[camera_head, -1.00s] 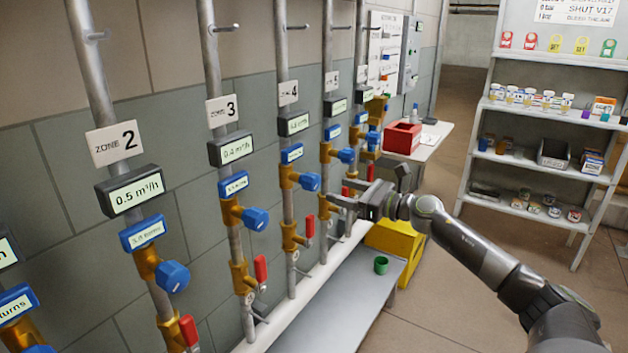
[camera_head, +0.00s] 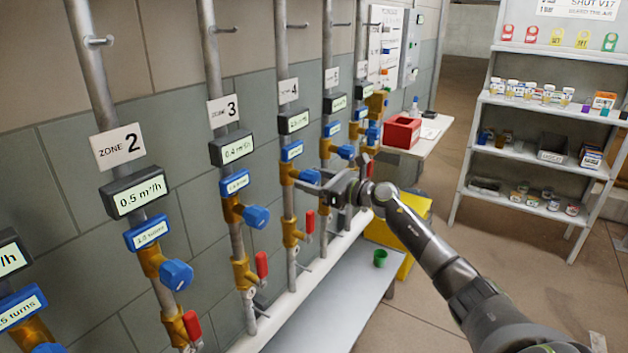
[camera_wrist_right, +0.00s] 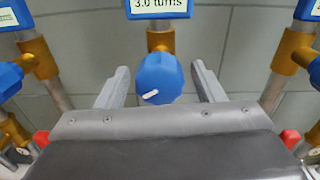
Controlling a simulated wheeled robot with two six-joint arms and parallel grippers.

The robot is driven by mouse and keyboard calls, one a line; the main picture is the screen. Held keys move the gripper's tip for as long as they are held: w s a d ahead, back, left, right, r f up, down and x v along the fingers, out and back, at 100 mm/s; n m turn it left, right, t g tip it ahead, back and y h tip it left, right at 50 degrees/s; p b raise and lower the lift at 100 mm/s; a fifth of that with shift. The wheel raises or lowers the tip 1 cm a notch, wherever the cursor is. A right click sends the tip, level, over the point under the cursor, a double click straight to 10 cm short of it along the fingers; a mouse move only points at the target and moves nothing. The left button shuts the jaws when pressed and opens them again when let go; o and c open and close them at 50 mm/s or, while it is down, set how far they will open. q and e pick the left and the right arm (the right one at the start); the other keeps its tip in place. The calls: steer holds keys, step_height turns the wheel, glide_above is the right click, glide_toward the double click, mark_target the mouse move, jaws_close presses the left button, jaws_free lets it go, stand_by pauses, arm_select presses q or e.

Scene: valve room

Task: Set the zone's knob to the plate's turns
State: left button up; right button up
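My right gripper (camera_head: 313,181) is open at the zone 4 pipe, below the zone 4 sign (camera_head: 288,91). In the right wrist view its fingers (camera_wrist_right: 160,70) stand on either side of a blue knob (camera_wrist_right: 160,80), with gaps showing on both sides. The knob has a white mark at its lower front. Above it a blue-framed plate (camera_wrist_right: 160,7) reads 3.0 turns. In the head view this plate (camera_head: 292,151) is too small to read surely, and the gripper partly covers the knob. My left gripper is not in view.
Neighbouring pipes carry similar blue knobs, such as zone 3's (camera_head: 256,216) and zone 2's (camera_head: 176,275). Red-handled levers (camera_head: 261,264) hang below. A shelf (camera_head: 530,155) stands right.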

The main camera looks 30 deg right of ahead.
steer(key=c, duration=0.9)
arm_select(q)
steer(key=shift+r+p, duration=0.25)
steer(key=shift+p, duration=0.05)
arm_select(e)
steer(key=shift+m, duration=0.3)
steer(key=shift+r+m+p, duration=0.1)
steer(key=shift+m+p, duration=0.65)
steer(key=shift+m, duration=0.25)
steer(key=m+p, duration=0.2)
steer(key=m, duration=0.1)
steer(key=shift+m+p, duration=0.35)
steer(key=shift+m, duration=0.05)
steer(key=m+p, duration=0.4)
steer(key=m, duration=0.1)
arm_select(q)
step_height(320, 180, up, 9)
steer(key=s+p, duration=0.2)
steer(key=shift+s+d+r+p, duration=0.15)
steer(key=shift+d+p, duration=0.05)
steer(key=shift+p, duration=0.2)
arm_select(e)
steer(key=shift+m, duration=2.3)
